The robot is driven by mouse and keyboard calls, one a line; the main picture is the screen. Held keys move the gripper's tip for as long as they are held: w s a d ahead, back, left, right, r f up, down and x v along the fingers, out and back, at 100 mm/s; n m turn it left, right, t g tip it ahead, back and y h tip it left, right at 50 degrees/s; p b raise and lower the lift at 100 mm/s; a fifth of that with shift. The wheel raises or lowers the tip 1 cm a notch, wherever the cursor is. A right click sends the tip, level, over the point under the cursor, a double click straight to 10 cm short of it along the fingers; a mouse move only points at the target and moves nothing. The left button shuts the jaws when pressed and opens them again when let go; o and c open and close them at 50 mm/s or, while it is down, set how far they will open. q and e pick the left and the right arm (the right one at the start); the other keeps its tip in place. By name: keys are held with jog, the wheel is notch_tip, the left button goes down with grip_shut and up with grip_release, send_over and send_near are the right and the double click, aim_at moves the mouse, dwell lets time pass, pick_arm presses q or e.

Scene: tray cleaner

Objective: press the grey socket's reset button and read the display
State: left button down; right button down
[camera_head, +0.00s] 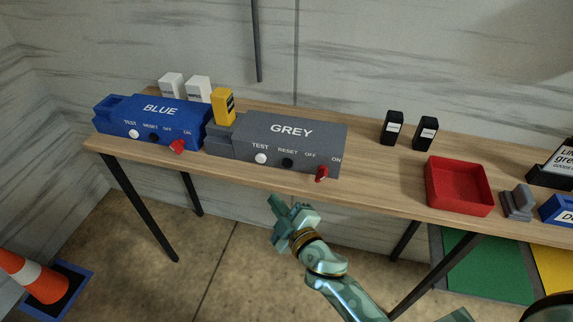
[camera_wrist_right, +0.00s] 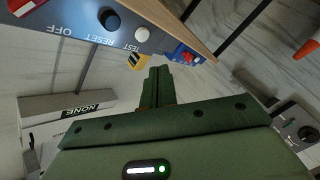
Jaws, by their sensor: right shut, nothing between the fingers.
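The grey socket (camera_head: 240,150) lies on the wooden shelf, marked TEST, RESET, OFF and ON. Its black reset button (camera_head: 287,163) sits between the white test button (camera_head: 261,158) and the red switch (camera_head: 321,173), which is at the ON end. My right gripper (camera_head: 273,203) is shut and empty, below and in front of the shelf edge, apart from the socket. In the right wrist view its fingers (camera_wrist_right: 159,85) are together, with the reset button (camera_wrist_right: 110,20) upper left of them. A dark strip reading NONE (camera_wrist_right: 83,112) shows on a pale box there. My left gripper is out of view.
A blue socket (camera_head: 150,115) stands left of the grey one. A yellow block (camera_head: 223,106) stands at the grey socket's left end. White blocks (camera_head: 198,88), black blocks (camera_head: 392,127) and a red tray (camera_head: 460,205) share the shelf. A cone (camera_head: 35,280) stands lower left.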

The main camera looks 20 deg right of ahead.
aim_at(287, 187)
jog(key=shift+w+d, duration=0.85)
jog(key=shift+w, duration=0.35)
jog(key=shift+w+d, duration=0.8)
jog(key=shift+w, duration=0.45)
jog(key=shift+w+d, duration=0.85)
jog(key=shift+w, duration=0.35)
jog(key=shift+w+d, duration=0.2)
jog(key=shift+w, duration=0.15)
jog(key=shift+w+d, duration=0.3)
jog(key=shift+w, duration=0.1)
jog(key=shift+s, duration=0.1)
dwell(0.3)
jog(key=shift+s+a, duration=0.5)
jog(key=shift+s, duration=0.2)
jog(key=shift+p, duration=0.3)
